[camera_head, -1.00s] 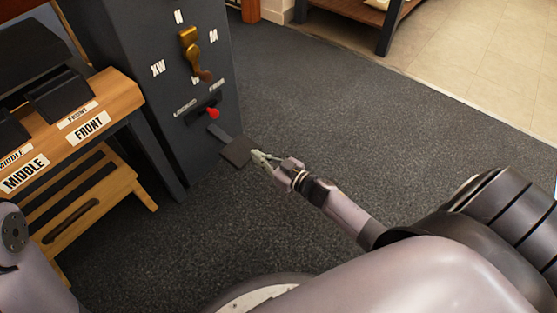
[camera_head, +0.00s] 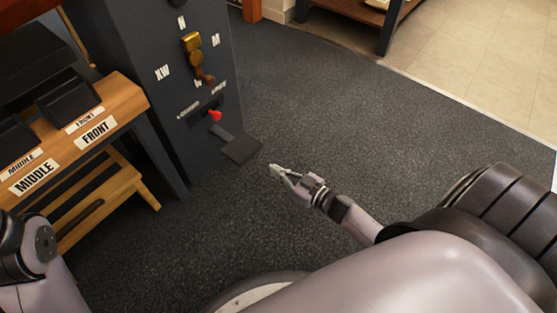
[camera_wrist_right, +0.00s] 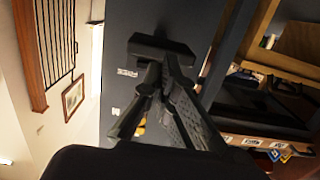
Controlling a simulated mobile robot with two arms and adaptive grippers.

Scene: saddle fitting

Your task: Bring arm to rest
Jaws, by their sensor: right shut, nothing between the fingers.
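My right gripper (camera_head: 276,171) is shut and empty in the head view, over the dark carpet. In the right wrist view the shut gripper (camera_wrist_right: 161,72) points toward a dark block (camera_wrist_right: 160,46) on the cabinet face. My left gripper is out of view; only part of my left arm shows at the lower left.
The cabinet carries a brass lever (camera_head: 195,55) and a red-knobbed slider (camera_head: 215,116). A wooden bench (camera_head: 115,95) with FRONT and MIDDLE labels stands at the left. Open carpet (camera_head: 340,115) lies right of the cabinet. A wooden shelf unit (camera_head: 385,15) stands at the back.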

